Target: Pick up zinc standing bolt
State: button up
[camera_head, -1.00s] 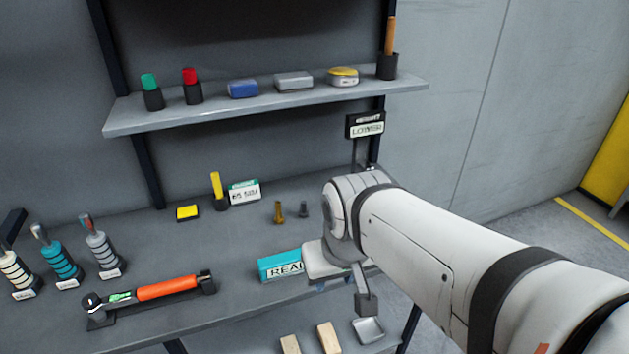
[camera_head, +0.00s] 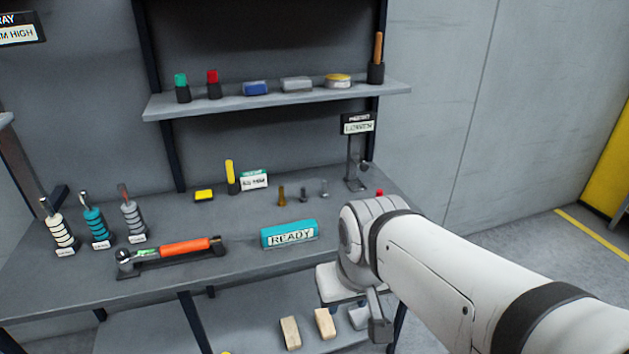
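Three small bolts stand upright on the workbench: a brass-coloured one (camera_head: 282,196), a dark grey one (camera_head: 303,196) and a lighter silver-grey one (camera_head: 324,188) at the right. The lighter one looks most like zinc, but they are too small to be certain. My gripper (camera_head: 379,331) is low and to the right in the picture, in front of the bench's right front edge and apart from the bolts. One dark finger hangs down; the other is not clearly seen, so its opening cannot be told.
A teal READY block (camera_head: 289,233) lies in front of the bolts. A sign on a post (camera_head: 357,128) stands behind them at the right. A red button (camera_head: 379,193) is near my wrist. A torque wrench (camera_head: 175,248) lies left. A shelf (camera_head: 270,98) overhangs behind.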

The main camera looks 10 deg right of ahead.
aim_at(324, 195)
jog(key=u, duration=0.2)
jog(key=i, duration=0.85)
jog(key=z, duration=0.15)
